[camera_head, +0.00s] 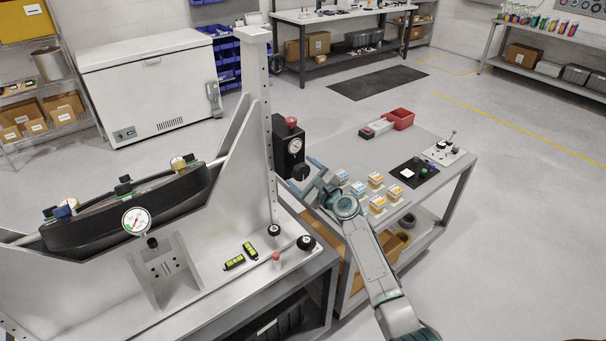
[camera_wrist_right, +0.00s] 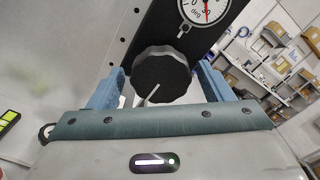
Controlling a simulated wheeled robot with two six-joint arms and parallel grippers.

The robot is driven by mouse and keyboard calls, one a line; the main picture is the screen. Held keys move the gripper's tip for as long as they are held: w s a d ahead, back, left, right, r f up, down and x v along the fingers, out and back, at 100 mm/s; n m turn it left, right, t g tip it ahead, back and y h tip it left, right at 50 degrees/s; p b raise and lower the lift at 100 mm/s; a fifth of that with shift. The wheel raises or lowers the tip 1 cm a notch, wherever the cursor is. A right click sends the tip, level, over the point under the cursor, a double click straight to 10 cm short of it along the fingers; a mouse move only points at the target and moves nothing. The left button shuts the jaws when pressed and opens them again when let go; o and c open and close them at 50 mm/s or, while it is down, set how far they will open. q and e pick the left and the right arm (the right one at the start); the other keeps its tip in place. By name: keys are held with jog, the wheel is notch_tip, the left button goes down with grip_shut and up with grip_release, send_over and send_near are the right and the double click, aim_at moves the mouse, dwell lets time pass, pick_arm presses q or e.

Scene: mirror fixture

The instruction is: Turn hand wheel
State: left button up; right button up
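The hand wheel is a black ribbed knob (camera_wrist_right: 161,76) with a pale pointer line. It sits on a black upright box (camera_head: 289,148) with a round white dial, fixed to the grey metal column. In the head view the knob (camera_head: 301,172) is at the box's lower right. My right gripper (camera_head: 305,182) is right at the knob. In the right wrist view its two blue fingers (camera_wrist_right: 160,88) stand wide apart, one on each side of the knob. A gap seems to show on both sides, so it looks open. My left gripper is not in view.
The fixture's column (camera_head: 257,90) and base plate (camera_head: 215,285) lie left of my right gripper. Small black knobs and green levels sit on the plate.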

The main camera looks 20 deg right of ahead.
jog(key=b+v, duration=0.1)
jog(key=v, duration=0.9)
jog(key=shift+s+b, duration=0.35)
jog(key=shift+s, duration=0.05)
jog(key=shift+d, duration=0.15)
jog(key=s+d+f+n+g+h+b, duration=0.2)
jog(key=s+f+n+g, duration=0.3)
jog(key=f, duration=1.1)
jog(key=s+d+f+n+h+b, duration=0.1)
jog(key=s+f+n+h+b, duration=0.15)
jog(key=s+f, duration=0.95)
jog(key=s+d+f+n+g+h+b, duration=0.1)
jog(key=s+d+f+n+g+b, duration=0.15)
jog(key=f, duration=1.85)
jog(key=s+f+n+g+b, duration=0.3)
jog(key=s+f+n+g, duration=0.3)
jog(key=s+f, duration=1.1)
jog(key=s+f+n+g+b, duration=0.1)
jog(key=s+f+n, duration=0.3)
jog(key=s, duration=0.7)
jog(key=s+f+n+g+h+b, duration=0.1)
jog(key=s+f+n, duration=0.3)
jog(key=s, duration=0.8)
jog(key=shift+s+a+f+n+b, duration=0.3)
jog(key=shift+a+n+b, duration=0.1)
jog(key=shift+n, duration=0.1)
